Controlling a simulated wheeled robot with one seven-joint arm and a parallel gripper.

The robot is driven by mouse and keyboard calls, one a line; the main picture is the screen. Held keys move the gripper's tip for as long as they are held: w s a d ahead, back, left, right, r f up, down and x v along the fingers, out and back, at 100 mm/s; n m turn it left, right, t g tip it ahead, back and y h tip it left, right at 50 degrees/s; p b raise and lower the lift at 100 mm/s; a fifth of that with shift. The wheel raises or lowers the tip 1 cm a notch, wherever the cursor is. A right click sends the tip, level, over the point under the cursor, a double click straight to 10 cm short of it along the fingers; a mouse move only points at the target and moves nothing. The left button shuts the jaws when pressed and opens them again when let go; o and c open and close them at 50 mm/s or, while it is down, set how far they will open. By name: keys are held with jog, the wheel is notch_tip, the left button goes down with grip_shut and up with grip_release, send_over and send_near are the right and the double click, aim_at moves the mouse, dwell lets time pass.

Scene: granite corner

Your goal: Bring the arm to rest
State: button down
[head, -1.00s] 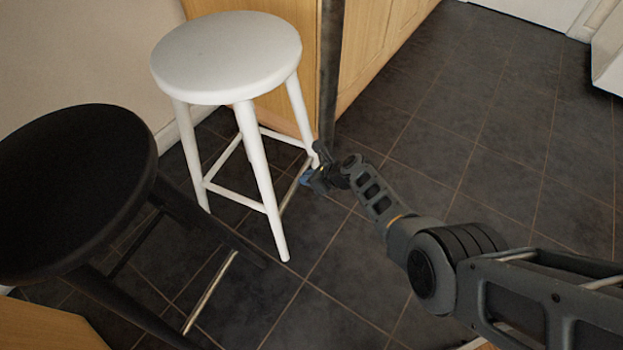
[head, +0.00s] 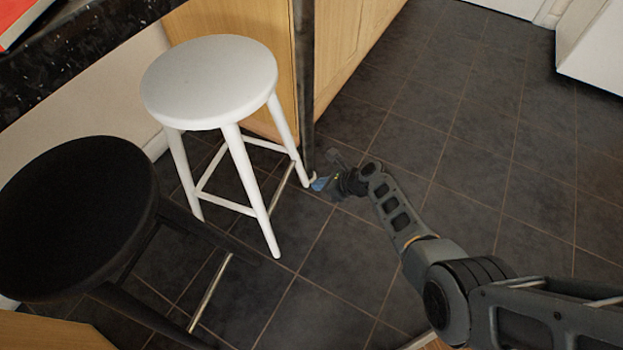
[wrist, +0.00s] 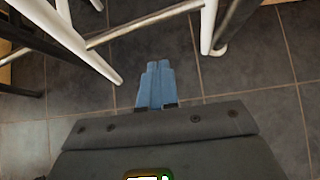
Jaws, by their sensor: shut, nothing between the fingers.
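My arm reaches in from the right of the head view. My gripper (head: 320,184) is at its end, low over the floor and next to the right rear leg of the white stool (head: 210,80). In the wrist view my gripper (wrist: 155,83) shows its two blue fingers pressed together with nothing between them. Dark floor tiles lie beyond the fingertips. The white stool's legs and a crossbar (wrist: 150,20) pass just ahead of the fingers. I cannot tell whether the gripper touches the leg.
A black stool (head: 75,215) stands at the left front. A wooden cabinet (head: 235,50) and a dark counter (head: 80,55) are behind the stools. The tiled floor (head: 470,160) to the right is open, with a white unit (head: 592,50) at the far right.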

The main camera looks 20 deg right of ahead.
jog(key=shift+v, duration=0.8)
